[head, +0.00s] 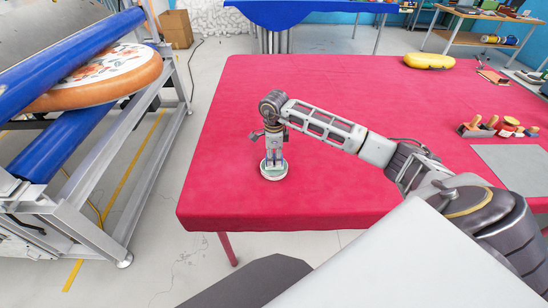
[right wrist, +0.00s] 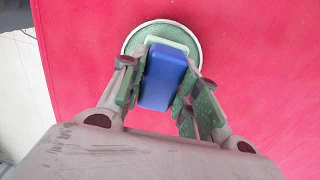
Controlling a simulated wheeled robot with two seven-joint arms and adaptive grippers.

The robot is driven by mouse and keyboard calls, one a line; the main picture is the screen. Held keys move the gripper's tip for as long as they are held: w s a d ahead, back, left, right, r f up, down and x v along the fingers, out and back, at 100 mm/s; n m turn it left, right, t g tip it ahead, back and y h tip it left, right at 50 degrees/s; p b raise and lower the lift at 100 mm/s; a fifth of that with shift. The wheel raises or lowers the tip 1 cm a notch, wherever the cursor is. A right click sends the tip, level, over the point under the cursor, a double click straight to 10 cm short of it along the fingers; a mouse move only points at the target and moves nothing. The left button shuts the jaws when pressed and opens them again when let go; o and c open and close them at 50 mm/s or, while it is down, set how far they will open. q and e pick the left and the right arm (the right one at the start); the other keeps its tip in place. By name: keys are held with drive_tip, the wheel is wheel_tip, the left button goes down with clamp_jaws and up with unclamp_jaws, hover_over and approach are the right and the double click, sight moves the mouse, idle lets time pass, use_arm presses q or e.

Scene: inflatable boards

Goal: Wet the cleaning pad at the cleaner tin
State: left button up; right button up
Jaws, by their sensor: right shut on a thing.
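The cleaner tin (head: 274,177) is a low round tin with a pale rim, standing on the red table near its left end. In the right wrist view the tin (right wrist: 135,40) shows a green inside. My right gripper (head: 273,158) points down over the tin. In the right wrist view the gripper (right wrist: 165,85) is shut on the cleaning pad (right wrist: 163,75), which has a blue block body and a pale green edge at its far end. The pad overlaps the tin in both views. Whether its underside touches the inside is hidden. My left gripper is not in view.
The red table (head: 350,90) is clear around the tin. A tool holder (head: 478,129), a grey mat (head: 512,165) and a yellow bundle (head: 429,61) lie further right. A metal rack (head: 150,120) with blue rollers and a round patterned board (head: 105,75) stands left.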

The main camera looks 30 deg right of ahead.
sight(274, 156)
drive_tip(key=shift+r+p, duration=1.5)
drive_tip(key=shift+r, duration=1.75)
